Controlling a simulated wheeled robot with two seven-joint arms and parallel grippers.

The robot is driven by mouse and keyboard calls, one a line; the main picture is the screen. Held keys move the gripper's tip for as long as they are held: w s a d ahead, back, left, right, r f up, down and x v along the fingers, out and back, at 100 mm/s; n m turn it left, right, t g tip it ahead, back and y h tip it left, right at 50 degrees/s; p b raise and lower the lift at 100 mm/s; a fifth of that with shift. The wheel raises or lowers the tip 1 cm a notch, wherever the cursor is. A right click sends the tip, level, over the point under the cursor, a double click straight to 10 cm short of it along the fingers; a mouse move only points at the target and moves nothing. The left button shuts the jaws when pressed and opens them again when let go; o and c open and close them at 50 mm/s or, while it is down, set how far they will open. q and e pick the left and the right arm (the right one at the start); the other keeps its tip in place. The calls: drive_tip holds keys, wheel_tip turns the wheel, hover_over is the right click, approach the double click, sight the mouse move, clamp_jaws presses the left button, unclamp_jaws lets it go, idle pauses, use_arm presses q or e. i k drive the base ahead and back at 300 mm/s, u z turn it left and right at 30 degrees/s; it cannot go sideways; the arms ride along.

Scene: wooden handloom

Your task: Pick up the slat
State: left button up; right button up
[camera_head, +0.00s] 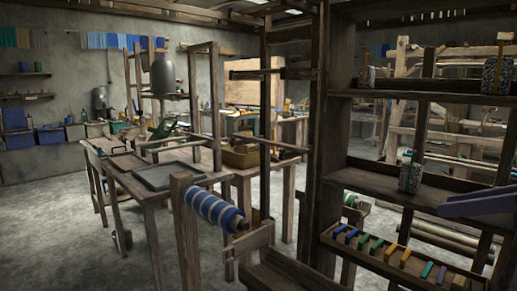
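My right gripper (478,204), purple, reaches in from the right edge in front of the shelf rack. Only a tapered part shows, and I cannot tell whether it is open or shut. Below it, several small coloured pieces lie in a row on the slanted lowest shelf (330,240). My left gripper is not in view.
The dark wooden rack (326,130) fills the right side, with a speckled jar (410,178) on its middle shelf. A blue-striped roller (215,210) sits on a loom frame at centre. A worktable (130,180) stands at left. Grey floor (50,240) is clear at lower left.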

sight(297, 149)
drive_tip(key=u, duration=0.65)
drive_tip(key=i, duration=2.4)
drive_tip(key=z, duration=0.7)
